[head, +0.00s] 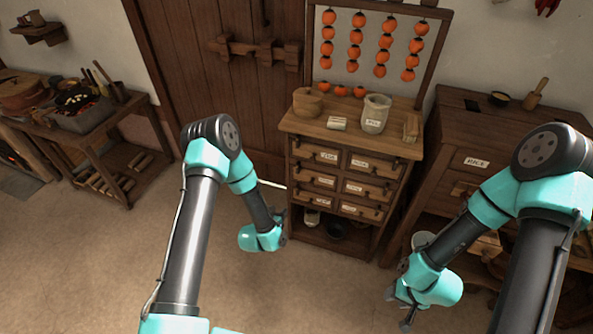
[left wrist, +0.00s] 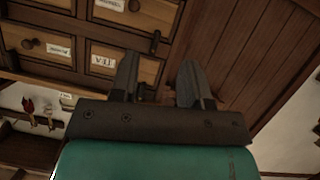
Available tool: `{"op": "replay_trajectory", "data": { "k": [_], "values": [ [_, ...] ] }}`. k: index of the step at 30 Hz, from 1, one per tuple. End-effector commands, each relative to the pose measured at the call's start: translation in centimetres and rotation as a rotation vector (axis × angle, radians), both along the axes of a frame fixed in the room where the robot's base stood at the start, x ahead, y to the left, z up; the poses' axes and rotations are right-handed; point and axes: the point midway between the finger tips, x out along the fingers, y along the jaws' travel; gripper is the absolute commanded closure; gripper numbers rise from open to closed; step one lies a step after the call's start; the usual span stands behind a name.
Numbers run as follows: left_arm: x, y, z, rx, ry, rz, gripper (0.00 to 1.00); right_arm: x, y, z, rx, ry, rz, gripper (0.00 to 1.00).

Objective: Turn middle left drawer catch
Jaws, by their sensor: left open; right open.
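The small wooden chest (head: 348,143) has three rows of two labelled drawers. The middle left drawer (head: 315,180) looks shut; its catch is too small to make out in the head view. In the left wrist view the drawer fronts appear upside down, and a dark catch (left wrist: 155,42) shows by the edge of a drawer labelled TEA (left wrist: 103,61). My left gripper (head: 283,226) is at the chest's lower left side; in the left wrist view its fingers (left wrist: 160,82) are apart with nothing between them, the catch beyond them. My right gripper (head: 404,308) is open, low at the right, away from the chest.
A larger cabinet (head: 470,135) stands close on the right, a plank door (head: 225,90) behind. A workbench (head: 100,125) is at left, with open floor between.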

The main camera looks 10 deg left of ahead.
Motion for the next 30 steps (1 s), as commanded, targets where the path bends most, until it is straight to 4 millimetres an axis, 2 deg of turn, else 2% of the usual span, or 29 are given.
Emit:
{"op": "replay_trajectory", "data": {
  "k": [3, 9, 23, 30],
  "values": [
    [2.4, -0.4, 0.7, 0.031, -0.189, 0.022, 0.57, 0.0, 0.0, 0.0, 0.0, 0.0, 0.0, 0.57],
    [4.1, -0.6, 1.9, 0.06, -0.38, 0.056, 0.57, 0.0, 0.0, 0.0, 0.0, 0.0, 0.0, 0.57],
    [4.4, -0.7, 2.1, 0.064, -0.404, 0.061, 0.57, 0.0, 0.0, 0.0, 0.0, 0.0, 0.0, 0.57],
    [6.5, -0.9, 2.1, 0.063, -0.406, 0.06, 0.57, 0.0, 0.0, 0.0, 0.0, 0.0, 0.0, 0.57]
  ]
}}
